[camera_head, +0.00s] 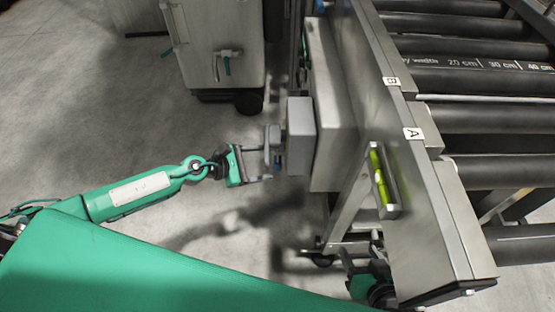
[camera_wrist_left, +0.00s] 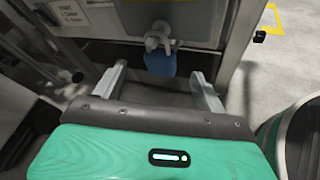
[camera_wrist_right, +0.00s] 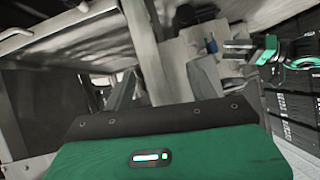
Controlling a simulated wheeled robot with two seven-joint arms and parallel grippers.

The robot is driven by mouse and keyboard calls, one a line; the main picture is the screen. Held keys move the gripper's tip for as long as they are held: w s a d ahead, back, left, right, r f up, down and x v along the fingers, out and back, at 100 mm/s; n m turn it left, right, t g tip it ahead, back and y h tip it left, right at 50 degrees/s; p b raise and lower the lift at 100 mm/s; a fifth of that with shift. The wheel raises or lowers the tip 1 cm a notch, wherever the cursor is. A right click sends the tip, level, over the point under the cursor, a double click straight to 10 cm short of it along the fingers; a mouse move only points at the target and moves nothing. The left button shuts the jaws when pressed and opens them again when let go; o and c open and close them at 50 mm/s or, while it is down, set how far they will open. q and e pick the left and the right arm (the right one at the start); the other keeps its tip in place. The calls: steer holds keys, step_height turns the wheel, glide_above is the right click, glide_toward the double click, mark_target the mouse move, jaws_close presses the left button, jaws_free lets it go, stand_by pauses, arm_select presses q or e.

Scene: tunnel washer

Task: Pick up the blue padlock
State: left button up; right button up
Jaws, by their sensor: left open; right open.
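The blue padlock (camera_wrist_left: 160,62) hangs below a grey latch (camera_wrist_left: 158,38) on a metal box in the left wrist view. It also shows as a small blue spot in the right wrist view (camera_wrist_right: 212,45). In the head view I cannot make it out clearly. My left gripper (camera_head: 258,164) is open beside the latch. In the left wrist view its two fingers point toward the padlock, which shows between and beyond their tips; I see no contact. My right gripper (camera_head: 362,258) is open and empty, low beside the conveyor's side panel, partly hidden.
The roller conveyor (camera_head: 470,88) fills the right side, with its steel side panel (camera_head: 395,130) close to both grippers. A yellow-green item (camera_head: 378,178) sits in a slot there. A steel cabinet on wheels (camera_head: 215,45) stands at the back. Open grey floor (camera_head: 90,110) lies left.

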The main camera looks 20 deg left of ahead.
mark_target(277, 159)
arm_select(q)
steer(key=shift+x, duration=1.9)
steer(key=shift+s+d, duration=0.1)
steer(key=shift+s, duration=0.05)
steer(key=c, duration=1.2)
